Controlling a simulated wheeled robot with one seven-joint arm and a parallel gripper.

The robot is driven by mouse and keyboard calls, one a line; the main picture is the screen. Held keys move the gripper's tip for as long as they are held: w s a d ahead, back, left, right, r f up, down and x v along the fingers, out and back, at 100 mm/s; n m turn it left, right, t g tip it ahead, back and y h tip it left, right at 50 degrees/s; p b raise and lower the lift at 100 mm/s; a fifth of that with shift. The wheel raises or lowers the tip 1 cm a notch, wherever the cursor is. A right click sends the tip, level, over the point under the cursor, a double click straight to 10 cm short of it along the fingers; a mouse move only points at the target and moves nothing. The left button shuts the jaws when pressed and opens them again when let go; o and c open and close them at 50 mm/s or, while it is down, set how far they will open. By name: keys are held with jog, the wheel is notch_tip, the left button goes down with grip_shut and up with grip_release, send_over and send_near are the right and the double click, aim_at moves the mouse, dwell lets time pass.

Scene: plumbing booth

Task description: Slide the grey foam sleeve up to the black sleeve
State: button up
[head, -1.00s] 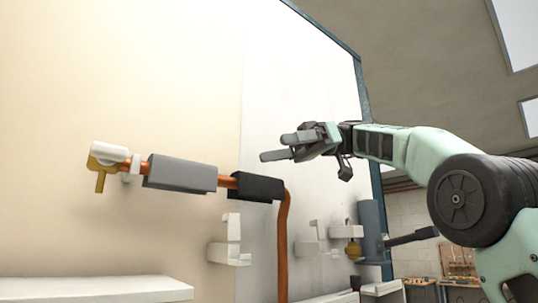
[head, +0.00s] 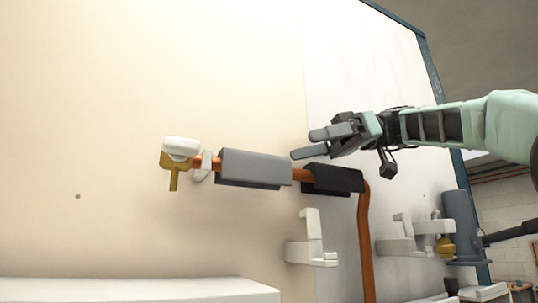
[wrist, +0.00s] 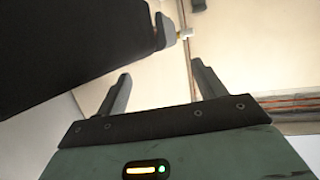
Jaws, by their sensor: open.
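The grey foam sleeve (head: 255,168) sits around a copper pipe (head: 303,175) on the wall panel in the head view. The black sleeve (head: 334,180) is on the same pipe to its right, with a short bare stretch of copper between them. My gripper (head: 309,144) is open and empty, its fingers pointing left, appearing just above the gap and the black sleeve's left end. In the wrist view my gripper (wrist: 161,70) shows its fingers apart with nothing between them. A large dark shape, probably the black sleeve (wrist: 70,45), fills the upper left there.
A brass valve (head: 173,178) with a white top ends the pipe at left. Right of the black sleeve the pipe bends down. White brackets (head: 313,250) stick out below the sleeves. A white shelf (head: 130,290) runs along the lower left. The panel above the pipe is clear.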

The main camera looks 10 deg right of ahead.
aim_at(269, 154)
jog(key=p+x, duration=0.1)
jog(key=x, duration=0.6)
jog(key=shift+s+a, duration=0.1)
jog(key=shift+a, duration=0.05)
jog(key=shift+p+x, duration=0.3)
jog(key=shift+x, duration=0.45)
jog(key=c, duration=1.1)
jog(key=shift+g, duration=0.3)
jog(key=shift+w+d+p, duration=0.1)
jog(key=shift+w+d, duration=0.15)
jog(key=shift+d, duration=0.55)
jog(key=shift+w+d+p, duration=0.15)
jog(key=shift+w+d, duration=0.1)
jog(key=shift+d, duration=0.5)
jog(key=shift+w+d+p, duration=0.1)
jog(key=shift+w+d, duration=0.2)
jog(key=shift+d, duration=0.5)
jog(key=shift+c, duration=0.2)
